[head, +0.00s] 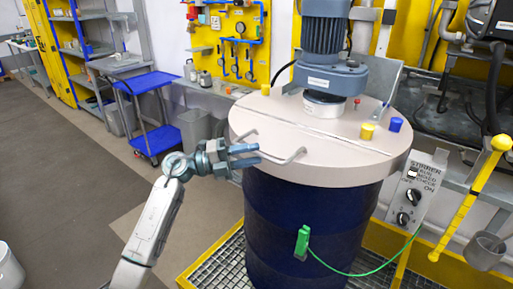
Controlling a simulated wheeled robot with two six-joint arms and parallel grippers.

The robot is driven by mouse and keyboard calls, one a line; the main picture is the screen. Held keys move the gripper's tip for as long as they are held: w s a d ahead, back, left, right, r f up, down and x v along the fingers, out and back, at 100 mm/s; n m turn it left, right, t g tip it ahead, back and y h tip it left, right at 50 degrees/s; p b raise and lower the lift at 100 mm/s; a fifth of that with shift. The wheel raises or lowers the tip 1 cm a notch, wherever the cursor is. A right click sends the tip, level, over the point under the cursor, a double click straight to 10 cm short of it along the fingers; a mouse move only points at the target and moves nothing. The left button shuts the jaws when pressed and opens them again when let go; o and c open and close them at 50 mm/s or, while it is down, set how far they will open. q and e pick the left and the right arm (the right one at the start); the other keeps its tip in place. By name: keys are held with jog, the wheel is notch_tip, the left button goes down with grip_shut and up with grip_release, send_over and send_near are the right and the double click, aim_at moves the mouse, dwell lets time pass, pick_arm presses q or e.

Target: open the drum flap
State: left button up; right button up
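The dark blue drum (300,225) stands upright with a pale round lid on top. The front part of the lid is the flap (330,165), set off by a straight seam. A pale bar handle (290,160) stands at the flap's front left edge. The flap lies flat, closed. My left gripper (258,155) reaches in from the left, its two fingers spread apart at the handle. The fingers hide part of the bar; I cannot tell whether they touch it. My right gripper is out of view.
A grey agitator motor (325,40) stands on the rear of the lid. Yellow (367,131) and blue (396,124) caps sit on the right. A green clamp (302,242) with a cable grips the drum's front. A control box (416,190) stands at right.

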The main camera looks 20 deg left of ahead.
pick_arm(q)
jog(key=shift+x, duration=0.75)
jog(key=shift+w+d, duration=0.1)
jog(key=shift+w, duration=0.05)
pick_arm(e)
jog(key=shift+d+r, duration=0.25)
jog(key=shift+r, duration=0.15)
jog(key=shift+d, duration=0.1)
pick_arm(q)
grip_shut()
